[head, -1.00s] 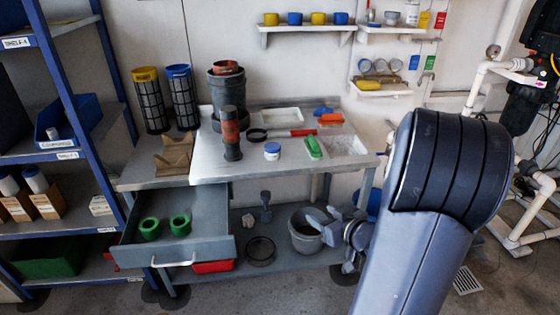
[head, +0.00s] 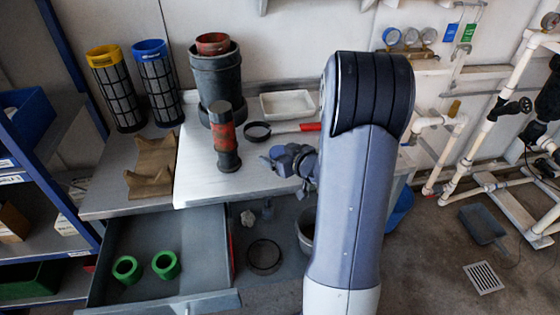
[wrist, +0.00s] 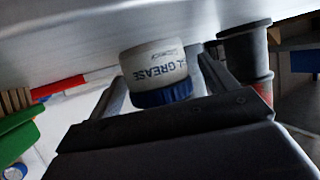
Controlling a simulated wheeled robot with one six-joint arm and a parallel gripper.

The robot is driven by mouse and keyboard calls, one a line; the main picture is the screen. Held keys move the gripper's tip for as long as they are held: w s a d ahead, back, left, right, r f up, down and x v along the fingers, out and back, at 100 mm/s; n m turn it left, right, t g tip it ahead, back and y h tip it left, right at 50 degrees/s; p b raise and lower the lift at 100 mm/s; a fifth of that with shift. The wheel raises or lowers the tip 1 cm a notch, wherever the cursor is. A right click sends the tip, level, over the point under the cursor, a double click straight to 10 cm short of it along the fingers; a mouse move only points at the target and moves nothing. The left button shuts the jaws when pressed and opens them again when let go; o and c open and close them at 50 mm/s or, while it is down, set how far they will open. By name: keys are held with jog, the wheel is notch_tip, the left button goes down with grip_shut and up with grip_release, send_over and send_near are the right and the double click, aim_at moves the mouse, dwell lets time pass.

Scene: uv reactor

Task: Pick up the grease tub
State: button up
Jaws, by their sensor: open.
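The grease tub (wrist: 158,65) is white with a blue lid and the word GREASE on its side. It appears upside down in the wrist view. My gripper (wrist: 163,82) is open, with one finger on each side of the tub in that view. I cannot tell whether either finger touches it. In the head view my gripper (head: 290,158) is low over the white worktop (head: 215,188), and the tub is hidden behind it and my arm.
A dark cylinder with a red band (head: 226,140) stands left of my gripper. A round black tool (head: 258,131) with a red handle (head: 310,127) and a white tray (head: 287,104) lie behind. The drawer (head: 205,285) below is open, holding green rings (head: 165,264).

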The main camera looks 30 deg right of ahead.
jog(key=shift+c, duration=0.3)
jog(key=c, duration=1.1)
jog(key=shift+o, duration=0.2)
